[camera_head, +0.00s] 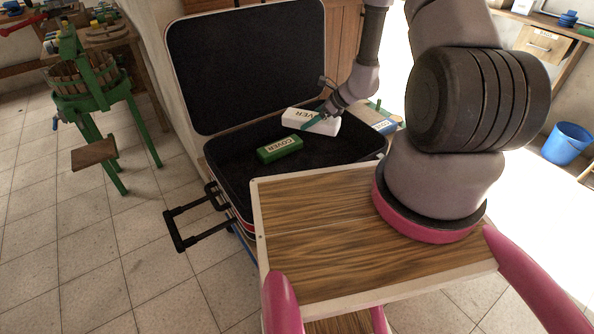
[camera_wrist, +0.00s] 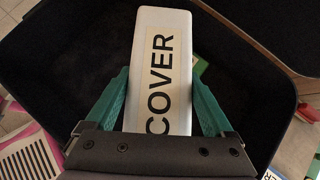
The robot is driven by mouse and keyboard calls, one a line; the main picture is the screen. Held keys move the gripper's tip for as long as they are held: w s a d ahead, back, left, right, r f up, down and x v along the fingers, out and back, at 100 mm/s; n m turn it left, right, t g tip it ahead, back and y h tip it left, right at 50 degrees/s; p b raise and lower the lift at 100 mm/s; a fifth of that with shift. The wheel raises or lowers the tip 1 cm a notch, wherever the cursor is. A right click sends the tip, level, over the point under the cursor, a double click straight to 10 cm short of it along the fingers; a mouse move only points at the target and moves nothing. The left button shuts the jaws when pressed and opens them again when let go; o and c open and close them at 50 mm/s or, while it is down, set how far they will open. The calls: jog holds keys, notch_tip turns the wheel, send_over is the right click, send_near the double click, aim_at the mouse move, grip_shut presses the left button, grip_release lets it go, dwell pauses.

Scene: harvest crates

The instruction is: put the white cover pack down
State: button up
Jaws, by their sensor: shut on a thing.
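The white cover pack (camera_head: 297,119) is a white block with a label reading COVER. It also shows large in the wrist view (camera_wrist: 178,60), lengthwise between the green fingers. My gripper (camera_head: 322,119) is shut on it, with one finger along each side in the wrist view (camera_wrist: 160,92). The pack is over the dark inside of an open suitcase (camera_head: 215,160), towards its back right. I cannot tell whether it touches the suitcase floor. A green cover pack (camera_head: 280,149) lies in the suitcase, in front and to the left of the white one.
The suitcase lid (camera_head: 248,65) stands open at the back, and its handle (camera_head: 190,222) sticks out at left. My wooden top is in front. A green press (camera_head: 85,85) stands at left and a blue bucket (camera_head: 566,143) at far right. Free suitcase floor shows left of the green pack.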

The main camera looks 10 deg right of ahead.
jog(key=s+a+f, duration=0.1)
jog(key=f, duration=0.4)
jog(key=a+f+n, duration=0.1)
jog(key=f, duration=0.4)
jog(key=s+a+f+n+g+y, duration=0.1)
jog(key=f, duration=0.5)
jog(key=shift+s+a+f, duration=0.1)
jog(key=shift+s, duration=0.25)
jog(key=shift+f, duration=2.55)
jog(key=shift+f, duration=0.15)
jog(key=o, duration=1.6)
jog(key=shift+c, duration=0.2)
jog(key=v, duration=1.2)
